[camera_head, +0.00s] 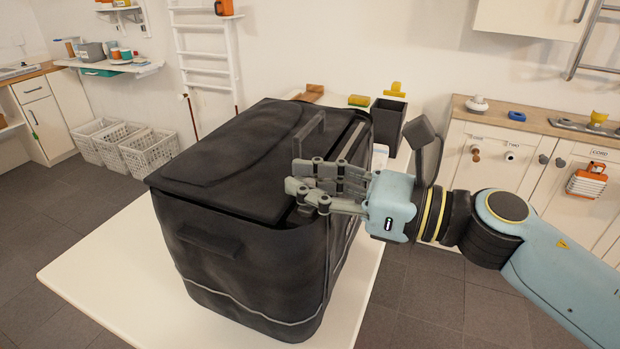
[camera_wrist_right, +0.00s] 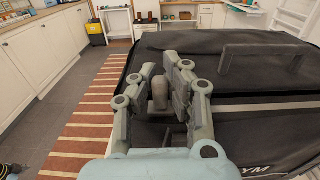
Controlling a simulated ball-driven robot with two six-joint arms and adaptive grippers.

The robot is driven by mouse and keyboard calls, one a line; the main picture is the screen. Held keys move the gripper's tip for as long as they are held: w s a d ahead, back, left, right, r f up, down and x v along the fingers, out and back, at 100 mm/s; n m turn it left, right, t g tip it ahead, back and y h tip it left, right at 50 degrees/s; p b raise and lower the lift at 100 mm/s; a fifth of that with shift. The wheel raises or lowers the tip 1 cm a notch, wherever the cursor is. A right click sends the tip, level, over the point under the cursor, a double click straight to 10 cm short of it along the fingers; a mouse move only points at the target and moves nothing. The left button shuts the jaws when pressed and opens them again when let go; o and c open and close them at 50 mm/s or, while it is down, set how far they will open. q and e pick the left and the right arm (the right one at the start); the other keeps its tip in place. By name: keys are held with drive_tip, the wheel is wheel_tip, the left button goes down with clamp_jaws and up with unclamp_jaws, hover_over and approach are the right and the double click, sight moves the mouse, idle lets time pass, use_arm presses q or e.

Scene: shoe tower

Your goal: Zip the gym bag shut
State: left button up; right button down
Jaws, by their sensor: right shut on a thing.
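The black gym bag (camera_head: 245,262) stands upright on a white table (camera_head: 100,275). Its lid flap (camera_head: 235,150) lies over the top, and a dark gap shows along the right side beside a grey strip. A dark handle (camera_head: 309,133) stands on the top; it also shows in the wrist view (camera_wrist_right: 262,50). My right gripper (camera_head: 305,180) is at the bag's near right top corner, its fingers shut on a small grey-brown zip pull (camera_wrist_right: 160,92). The fingers partly hide the pull and the zip edge there. My left gripper is out of view.
A dark open bin (camera_head: 387,122) stands behind the bag. A counter (camera_head: 540,122) with several small items is at the right. White baskets (camera_head: 145,150) stand on the floor at the left. The table's front left is clear.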

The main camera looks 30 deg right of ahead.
drive_tip(key=c, duration=1.3)
unclamp_jaws()
drive_tip(key=shift+v, duration=6)
